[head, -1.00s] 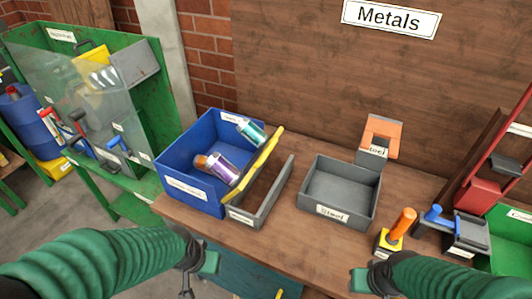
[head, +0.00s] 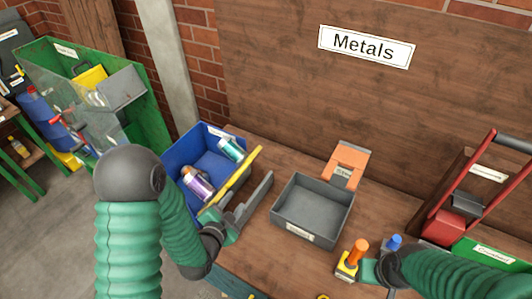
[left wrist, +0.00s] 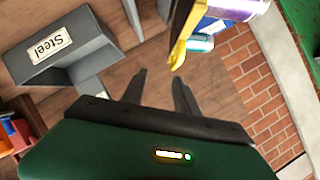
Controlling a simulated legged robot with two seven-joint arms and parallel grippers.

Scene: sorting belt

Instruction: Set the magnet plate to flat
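No label naming the magnet plate is readable. A tilted yellow-edged plate (head: 240,172) stands along the right side of the blue bin (head: 184,154) and may be it; its yellow end also shows in the left wrist view (left wrist: 179,50). My left gripper (head: 236,211) is by the near end of these parts, partly hidden by my arm. In the left wrist view its fingers (left wrist: 160,92) are apart with nothing between them. My right gripper (head: 368,272) is beside a yellow block with an orange handle (head: 359,250); its fingertips are hidden.
The blue bin holds a purple can (head: 198,185) and a teal can (head: 231,149). The empty grey Steel tray (head: 297,230) stands right of the plate, with an orange-topped block (head: 347,160) behind. A blue handle (head: 395,242) and red frame (head: 455,195) are at right.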

